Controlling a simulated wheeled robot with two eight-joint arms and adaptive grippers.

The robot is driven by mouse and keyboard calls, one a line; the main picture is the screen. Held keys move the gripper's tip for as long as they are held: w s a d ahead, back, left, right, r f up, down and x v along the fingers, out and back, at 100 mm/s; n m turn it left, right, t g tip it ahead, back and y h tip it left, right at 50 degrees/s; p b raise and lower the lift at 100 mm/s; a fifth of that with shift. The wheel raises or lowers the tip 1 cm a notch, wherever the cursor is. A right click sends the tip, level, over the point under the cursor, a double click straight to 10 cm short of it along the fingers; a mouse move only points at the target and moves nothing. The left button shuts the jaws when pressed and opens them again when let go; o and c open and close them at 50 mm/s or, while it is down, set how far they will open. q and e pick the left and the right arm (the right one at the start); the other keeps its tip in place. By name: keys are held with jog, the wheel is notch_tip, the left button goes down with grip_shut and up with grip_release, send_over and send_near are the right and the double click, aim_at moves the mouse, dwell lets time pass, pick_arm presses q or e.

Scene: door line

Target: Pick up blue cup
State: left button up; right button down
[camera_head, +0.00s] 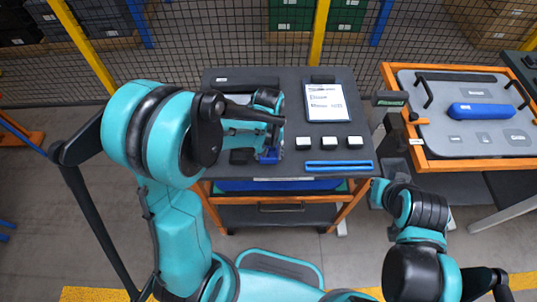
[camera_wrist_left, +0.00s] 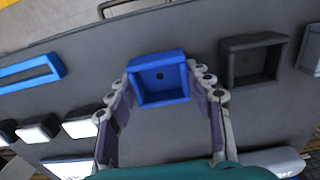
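The blue cup (camera_wrist_left: 160,82), a small square open-topped box, stands on the dark table top. In the head view only a bit of it (camera_head: 269,156) shows below my left gripper (camera_head: 268,146). In the left wrist view my left gripper (camera_wrist_left: 160,76) is open, with one finger on each side of the cup and the tips close to its side walls. I cannot tell whether the fingers touch it. My right arm is at the lower right of the head view, off the table; its fingers cannot be made out.
A dark grey cup (camera_wrist_left: 251,60) stands close beside the blue one. White-topped blocks (camera_head: 328,142), a blue tray (camera_head: 339,166) and a paper sheet (camera_head: 325,103) lie on the table (camera_head: 355,105). An orange-framed table (camera_head: 430,163) with a blue handle (camera_head: 481,111) stands at right.

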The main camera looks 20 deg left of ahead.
aim_at(271, 155)
pick_arm(q)
jog(key=shift+r, duration=0.55)
jog(key=r, duration=0.1)
jog(key=r+p, duration=0.2)
jog(key=r, duration=0.1)
jog(key=shift+w+d, duration=0.3)
jog(key=shift+d, duration=0.05)
jog(key=w+d+r+p, duration=0.1)
jog(key=w+d+r, duration=0.5)
jog(key=w+d, duration=0.1)
jog(key=shift+w+d+p, duration=0.25)
jog(key=shift+w+p, duration=0.05)
jog(key=shift+p, duration=0.05)
